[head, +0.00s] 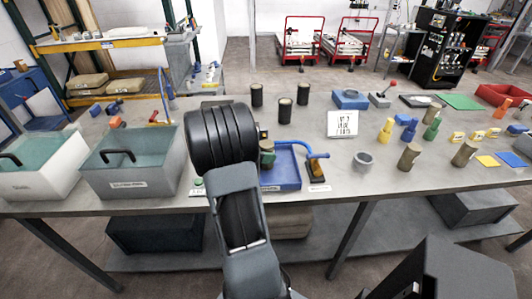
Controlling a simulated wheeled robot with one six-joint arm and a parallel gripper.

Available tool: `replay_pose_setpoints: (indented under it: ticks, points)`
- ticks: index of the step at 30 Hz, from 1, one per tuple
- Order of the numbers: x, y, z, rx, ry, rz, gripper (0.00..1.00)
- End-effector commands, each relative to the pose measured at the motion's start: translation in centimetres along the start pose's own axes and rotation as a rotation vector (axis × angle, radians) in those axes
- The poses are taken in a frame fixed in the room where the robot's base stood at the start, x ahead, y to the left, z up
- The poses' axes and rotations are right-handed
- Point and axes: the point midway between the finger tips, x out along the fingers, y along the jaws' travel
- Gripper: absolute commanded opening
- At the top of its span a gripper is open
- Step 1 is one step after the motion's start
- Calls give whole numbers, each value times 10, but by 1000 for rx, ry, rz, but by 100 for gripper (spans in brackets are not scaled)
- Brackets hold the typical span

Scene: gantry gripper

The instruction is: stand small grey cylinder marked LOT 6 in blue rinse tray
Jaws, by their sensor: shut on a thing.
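The blue rinse tray (286,184) sits at the front edge of the table, just right of my arm, with a blue pipe along its back. My gripper (263,133) is mostly behind my black wrist, at the tray's left side. It is shut on a mostly hidden thing. A small green and brownish shape (267,152) shows just below it, over or in the tray; I cannot tell which. No LOT 6 mark is readable. Grey-brown cylinders stand to the right, one nearer (408,157) and one farther right (464,154).
Two grey bins (133,185) with teal insides stand left of my arm. A blue and tan tool (317,170) is at the tray's right, then a grey ring (362,161). A white sign (342,124) and dark cylinders (303,94) stand behind. Bare table lies front right.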

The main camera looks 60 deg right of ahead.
Motion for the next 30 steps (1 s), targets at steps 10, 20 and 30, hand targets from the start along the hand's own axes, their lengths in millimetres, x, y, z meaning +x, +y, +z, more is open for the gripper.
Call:
replay_pose_setpoints:
  ticks: [10, 20, 30]
  points:
    - [0, 0, 0, 0, 0, 0, 78]
    - [-3, 0, 6, -1, 0, 0, 78]
    - [-67, 1, 1, 1, 0, 5, 78]
